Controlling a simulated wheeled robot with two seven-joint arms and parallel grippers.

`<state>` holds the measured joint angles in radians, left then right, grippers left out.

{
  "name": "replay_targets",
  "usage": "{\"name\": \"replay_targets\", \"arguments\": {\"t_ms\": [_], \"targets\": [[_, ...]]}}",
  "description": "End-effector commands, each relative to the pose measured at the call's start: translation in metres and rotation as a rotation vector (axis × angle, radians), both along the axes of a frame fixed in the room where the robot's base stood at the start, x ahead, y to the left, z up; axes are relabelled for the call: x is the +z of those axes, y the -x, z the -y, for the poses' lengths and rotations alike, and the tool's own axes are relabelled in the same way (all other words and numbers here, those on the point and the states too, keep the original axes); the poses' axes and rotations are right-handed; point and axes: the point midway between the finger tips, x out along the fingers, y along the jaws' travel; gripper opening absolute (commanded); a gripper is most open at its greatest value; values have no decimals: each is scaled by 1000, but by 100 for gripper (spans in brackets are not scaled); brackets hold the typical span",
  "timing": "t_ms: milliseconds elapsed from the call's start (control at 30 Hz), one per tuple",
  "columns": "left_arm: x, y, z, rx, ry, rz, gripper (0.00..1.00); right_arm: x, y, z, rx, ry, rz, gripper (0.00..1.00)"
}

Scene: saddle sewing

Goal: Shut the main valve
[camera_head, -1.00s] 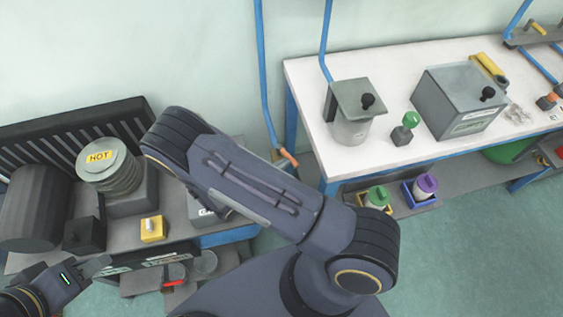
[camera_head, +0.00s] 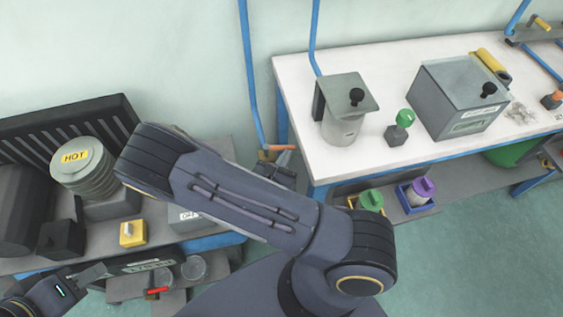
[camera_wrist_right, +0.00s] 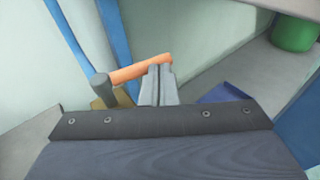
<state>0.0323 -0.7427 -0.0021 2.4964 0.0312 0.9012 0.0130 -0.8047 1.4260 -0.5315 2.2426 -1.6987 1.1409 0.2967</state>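The main valve's orange handle (camera_head: 283,148) is at the lower end of a blue pipe, between the two benches. It lies roughly level, across the pipe, and points right. In the right wrist view the orange handle (camera_wrist_right: 142,68) runs from a grey round stem (camera_wrist_right: 101,86) to the fingertips. My right gripper (camera_wrist_right: 160,70) has its fingers close together, at the handle's free end; whether they touch it I cannot tell. In the head view my forearm partly hides this gripper. My left gripper (camera_head: 95,272) is at the lower left, away from the valve; its finger gap is unclear.
A white bench (camera_head: 310,100) on the right carries a grey lidded canister (camera_head: 343,125) and a grey box (camera_head: 458,100). A dark bench on the left holds a ribbed cylinder marked HOT (camera_head: 85,168) and a yellow switch block (camera_head: 132,234). The blue pipe (camera_head: 249,75) runs along the wall.

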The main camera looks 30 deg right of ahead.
Motion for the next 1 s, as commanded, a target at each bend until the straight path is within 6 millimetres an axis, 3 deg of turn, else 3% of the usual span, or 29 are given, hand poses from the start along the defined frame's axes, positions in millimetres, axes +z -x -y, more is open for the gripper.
{"name": "replay_targets", "arguments": {"t_ms": [300,1000], "targets": [[-7,0,0,0,0,0,36,0,-5,11,-3,1,1,0],[-8,0,0,0,0,0,36,0,-8,14,-2,1,0,0]]}}
